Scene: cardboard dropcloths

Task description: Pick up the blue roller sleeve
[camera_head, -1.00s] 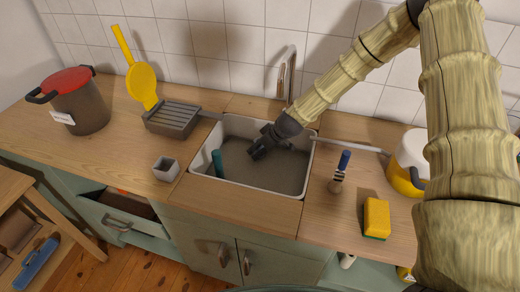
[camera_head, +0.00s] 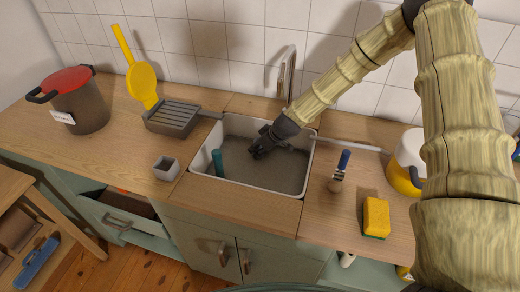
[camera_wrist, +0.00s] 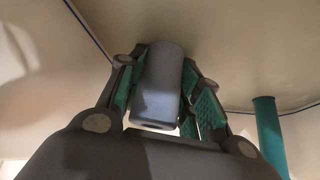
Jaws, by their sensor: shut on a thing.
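My gripper (camera_head: 257,153) reaches down into the white-rimmed sink (camera_head: 205,172) in the head view. In the wrist view my gripper (camera_wrist: 165,88) is shut on a blue-grey cylinder, the blue roller sleeve (camera_wrist: 158,92). The sleeve lies lengthwise between the green-padded fingers, its near end facing the camera. In the head view the sleeve cannot be made out behind the dark fingers. In the wrist view I cannot tell whether it touches the sink floor.
A teal cylinder (camera_head: 218,163) stands at the sink's left side, and in the wrist view it (camera_wrist: 268,130) is right of my gripper. The faucet (camera_head: 287,75) rises behind the sink. A grey cup (camera_head: 166,169), a brush (camera_head: 341,170) and a yellow sponge (camera_head: 376,216) stand on the counter.

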